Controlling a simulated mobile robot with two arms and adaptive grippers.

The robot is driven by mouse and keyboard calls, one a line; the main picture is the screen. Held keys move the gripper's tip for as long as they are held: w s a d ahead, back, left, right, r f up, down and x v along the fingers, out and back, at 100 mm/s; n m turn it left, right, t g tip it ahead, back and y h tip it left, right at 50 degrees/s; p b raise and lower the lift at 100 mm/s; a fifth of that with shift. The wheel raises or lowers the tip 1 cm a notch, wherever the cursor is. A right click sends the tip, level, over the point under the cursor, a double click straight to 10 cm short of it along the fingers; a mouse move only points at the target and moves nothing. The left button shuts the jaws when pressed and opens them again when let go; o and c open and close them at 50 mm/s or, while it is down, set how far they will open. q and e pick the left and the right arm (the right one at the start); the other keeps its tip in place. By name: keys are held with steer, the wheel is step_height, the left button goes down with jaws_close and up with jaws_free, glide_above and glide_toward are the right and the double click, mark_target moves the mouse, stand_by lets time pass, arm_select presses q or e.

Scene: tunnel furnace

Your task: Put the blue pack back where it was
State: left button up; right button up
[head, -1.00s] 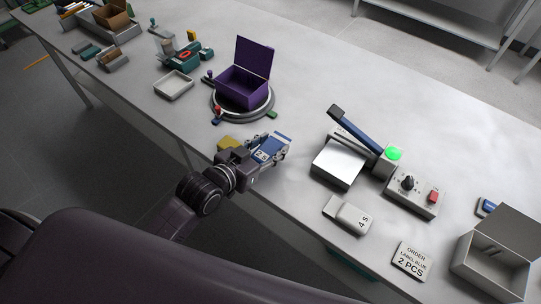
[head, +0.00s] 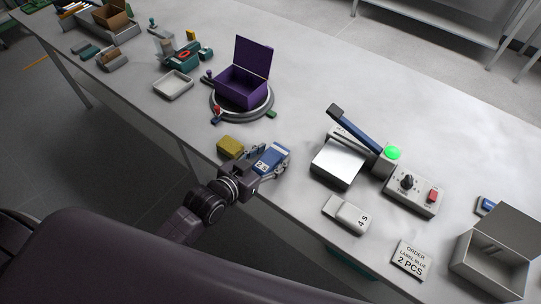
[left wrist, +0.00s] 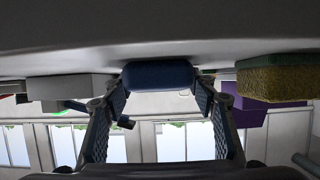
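The blue pack (head: 271,157), with a white label on its near end, lies on the table near the front edge. My left gripper (head: 270,162) reaches in from the front edge, with its fingers spread on both sides of the pack. In the left wrist view the blue pack (left wrist: 158,74) sits against the table surface, which is at the top of that picture. The open fingers of the left gripper (left wrist: 162,95) flank it there, and its near face shows between them. My right gripper is not in view.
A yellow sponge-like block (head: 230,146) lies close to the left of the gripper. A purple open box (head: 241,88) stands on a round turntable (head: 262,108) behind. A sealer with a raised blue lever (head: 352,133), a control box (head: 415,194) and an order card (head: 411,260) lie to the right.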

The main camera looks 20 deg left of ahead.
arm_select(q)
steer(key=shift+r, duration=0.15)
steer(key=b+v, duration=0.1)
steer(key=v, duration=0.9)
steer(key=shift+s+a, duration=0.1)
steer(key=shift+s, duration=0.25)
steer(key=shift+s+a+r, duration=0.15)
steer(key=shift+s+r, duration=0.2)
steer(key=shift+s, duration=0.15)
steer(key=shift+f, duration=0.1)
